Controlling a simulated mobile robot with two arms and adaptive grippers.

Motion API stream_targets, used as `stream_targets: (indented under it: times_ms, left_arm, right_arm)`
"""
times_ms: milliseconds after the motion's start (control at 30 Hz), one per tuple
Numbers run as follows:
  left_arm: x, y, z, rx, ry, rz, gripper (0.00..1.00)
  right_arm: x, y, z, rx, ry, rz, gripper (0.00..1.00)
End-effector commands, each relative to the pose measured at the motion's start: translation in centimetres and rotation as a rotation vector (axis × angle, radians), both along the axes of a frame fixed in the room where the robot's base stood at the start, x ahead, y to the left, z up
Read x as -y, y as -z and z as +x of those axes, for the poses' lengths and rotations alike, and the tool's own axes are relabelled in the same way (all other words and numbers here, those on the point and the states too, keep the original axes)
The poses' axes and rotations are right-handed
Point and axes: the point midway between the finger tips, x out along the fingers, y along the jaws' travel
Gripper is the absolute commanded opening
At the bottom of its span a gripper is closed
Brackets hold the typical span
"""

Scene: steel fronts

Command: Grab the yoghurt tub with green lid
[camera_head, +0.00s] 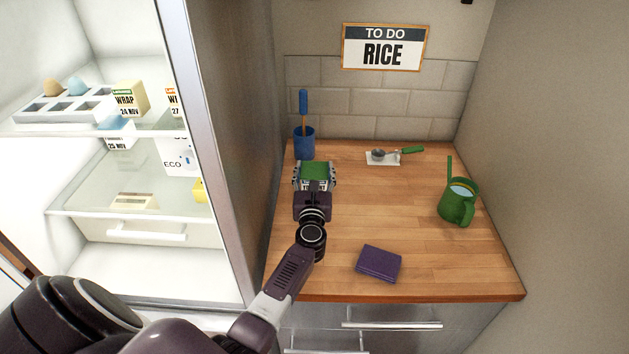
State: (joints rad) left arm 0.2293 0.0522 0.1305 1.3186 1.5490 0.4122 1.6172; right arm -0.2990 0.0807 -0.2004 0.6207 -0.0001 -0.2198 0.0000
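The yoghurt tub shows as a green lid (315,169) at the left of the wooden counter, just in front of a blue cup. My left gripper (314,180) reaches in from the front, its fingers spread wide on either side of the tub. The green fills most of the gap between the fingers. I cannot tell whether the fingers press on the tub. The gripper hides the tub's lower part, so I cannot tell whether it rests on the counter. My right gripper is not in view.
The blue cup (304,144) holds a blue-handled tool. A spoon with a green handle (410,150) lies on a white card at the back. A green watering can (457,202) stands right, a purple box (379,263) in front. The middle of the counter (385,205) is clear. An open fridge (120,185) stands left.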

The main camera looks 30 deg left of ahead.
Motion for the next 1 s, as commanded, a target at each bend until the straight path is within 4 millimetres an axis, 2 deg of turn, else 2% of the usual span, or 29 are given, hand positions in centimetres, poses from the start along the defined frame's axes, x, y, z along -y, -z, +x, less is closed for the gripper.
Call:
stream_targets:
  times_ms: [33,300,567,733,867,1000]
  left_arm:
    - [0.0,0.0,0.0,0.000,0.000,0.000,0.47]
    - [0.0,0.0,0.0,-0.001,0.000,-0.001,0.17]
    - [0.0,-0.3,0.0,0.002,0.000,0.000,0.16]
    - [0.0,-1.2,0.0,0.003,0.000,-0.001,0.16]
    - [0.0,-2.8,0.0,0.005,-0.001,-0.002,0.16]
    - [0.0,-5.9,0.0,0.007,-0.001,-0.003,0.16]
  right_arm:
    - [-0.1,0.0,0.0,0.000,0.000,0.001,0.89]
    - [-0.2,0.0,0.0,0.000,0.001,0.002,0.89]
    - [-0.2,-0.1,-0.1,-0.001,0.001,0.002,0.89]
    - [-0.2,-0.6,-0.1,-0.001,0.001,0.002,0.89]
    - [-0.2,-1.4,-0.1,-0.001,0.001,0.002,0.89]
    - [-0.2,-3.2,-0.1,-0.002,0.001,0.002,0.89]
